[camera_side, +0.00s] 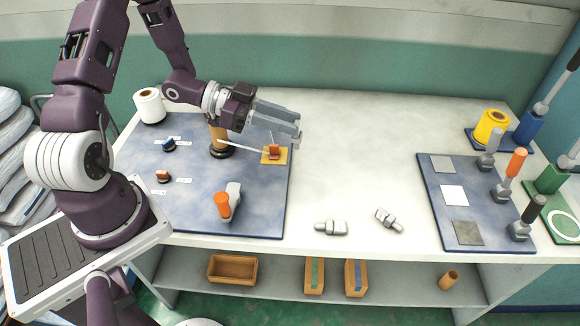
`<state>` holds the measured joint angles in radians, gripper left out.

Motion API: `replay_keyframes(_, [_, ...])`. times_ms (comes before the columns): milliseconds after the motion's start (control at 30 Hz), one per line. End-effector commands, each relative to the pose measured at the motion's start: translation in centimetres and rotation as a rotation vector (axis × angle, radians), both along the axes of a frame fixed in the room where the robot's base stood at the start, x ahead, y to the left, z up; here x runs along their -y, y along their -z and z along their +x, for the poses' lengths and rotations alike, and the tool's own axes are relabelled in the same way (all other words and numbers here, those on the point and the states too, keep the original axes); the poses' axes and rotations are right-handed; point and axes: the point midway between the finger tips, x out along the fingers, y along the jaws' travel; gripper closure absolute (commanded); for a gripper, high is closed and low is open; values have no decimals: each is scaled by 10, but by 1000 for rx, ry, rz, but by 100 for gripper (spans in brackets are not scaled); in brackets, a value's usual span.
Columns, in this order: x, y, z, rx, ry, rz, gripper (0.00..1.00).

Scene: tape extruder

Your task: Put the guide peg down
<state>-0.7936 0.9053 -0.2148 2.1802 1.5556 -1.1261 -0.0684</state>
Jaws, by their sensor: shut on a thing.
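My gripper (296,133) is above the right edge of the blue-grey mat (262,205), with its grey fingers pointing right. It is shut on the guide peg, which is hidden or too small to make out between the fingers. Just below and left, an orange piece (273,152) stands on a yellow plate (268,160). A thin white strip (243,149) runs from a brown cylinder (218,135) on a dark round base to this piece. I cannot tell whether the fingers touch anything below them.
A blue-topped piece (168,145) and an orange-topped piece (162,176) stand on the mat's left. An orange-handled tool (223,205) is near its front. Two grey fittings (331,227) (389,220) lie on the white table. A second mat (432,200) with several handled tools is at right.

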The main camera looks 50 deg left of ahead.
Motion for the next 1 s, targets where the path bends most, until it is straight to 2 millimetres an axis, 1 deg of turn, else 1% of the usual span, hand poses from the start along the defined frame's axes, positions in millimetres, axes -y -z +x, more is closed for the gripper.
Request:
replay_keyframes(33, [9, 8, -9, -10, -26, -16, 100])
replay_keyframes(100, [19, 15, -18, -11, -59, -14, 100])
replay_keyframes(200, [28, 24, -27, -20, -85, -4, 100])
replay_keyframes(267, [31, 37, -30, -23, -92, 1, 100])
replay_keyframes(300, [32, 48, -31, -23, -93, 3, 100])
replay_keyframes(400, [31, 70, -30, -20, -91, 7, 100])
replay_keyframes(467, [31, 79, -30, -17, -92, 9, 100])
replay_keyframes(600, [31, 108, -30, -17, -91, 9, 100])
replay_keyframes(667, [31, 117, -30, -16, -92, 10, 100])
replay_keyframes(767, [31, 124, -30, -14, -92, 10, 100])
replay_keyframes(1000, [30, 124, -29, -14, -91, 11, 100])
